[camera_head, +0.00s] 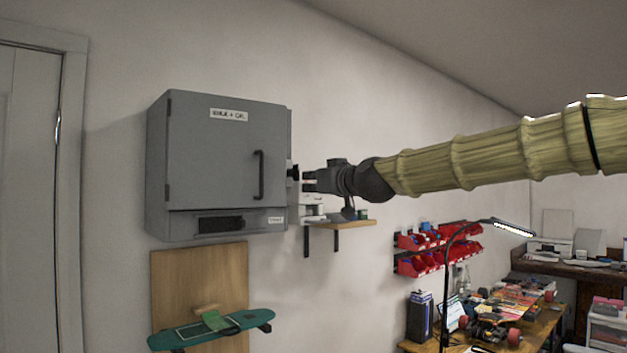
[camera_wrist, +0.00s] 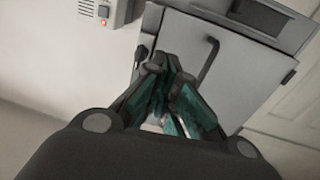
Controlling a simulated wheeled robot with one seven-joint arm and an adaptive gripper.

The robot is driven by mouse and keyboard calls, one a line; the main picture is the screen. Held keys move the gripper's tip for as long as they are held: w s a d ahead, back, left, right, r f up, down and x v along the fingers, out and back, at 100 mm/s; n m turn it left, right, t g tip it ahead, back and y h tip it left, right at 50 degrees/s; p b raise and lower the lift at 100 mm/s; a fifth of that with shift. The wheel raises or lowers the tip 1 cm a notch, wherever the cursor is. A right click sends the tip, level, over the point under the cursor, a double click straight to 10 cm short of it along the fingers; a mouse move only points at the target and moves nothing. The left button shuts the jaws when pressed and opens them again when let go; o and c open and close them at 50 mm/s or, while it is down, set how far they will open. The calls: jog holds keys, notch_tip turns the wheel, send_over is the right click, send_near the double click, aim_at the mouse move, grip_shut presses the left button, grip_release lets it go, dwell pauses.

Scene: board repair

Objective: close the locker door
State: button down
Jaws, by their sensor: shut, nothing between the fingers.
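The grey locker (camera_head: 157,165) hangs on the wall at left in the head view. Its door (camera_head: 208,150) has a label at the top, hinges on the left and a dark bar handle (camera_head: 259,175) near the right edge. The door looks flush or nearly flush; I cannot tell whether a small gap remains. My gripper (camera_head: 308,181) is just right of the door's right edge, beside a dark knob (camera_head: 294,173). In the wrist view the fingers (camera_wrist: 172,68) converge, shut and empty, in front of the door (camera_wrist: 185,45), near the handle (camera_wrist: 208,59). Contact with the door is unclear.
A small wall shelf (camera_head: 345,223) sits just below my gripper. A wooden panel with a green skateboard (camera_head: 212,328) is below the locker. Red bins (camera_head: 440,247) and a cluttered workbench (camera_head: 540,331) with a lamp are at lower right. A white door stands at far left.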

jog(key=p, duration=0.4)
send_near(284, 183)
jog(key=x, duration=0.5)
jog(key=shift+w+r, duration=0.1)
jog(key=shift+r, duration=0.05)
jog(key=shift+p+x, duration=0.75)
jog(key=shift+x, duration=0.25)
jog(key=shift+a, duration=0.1)
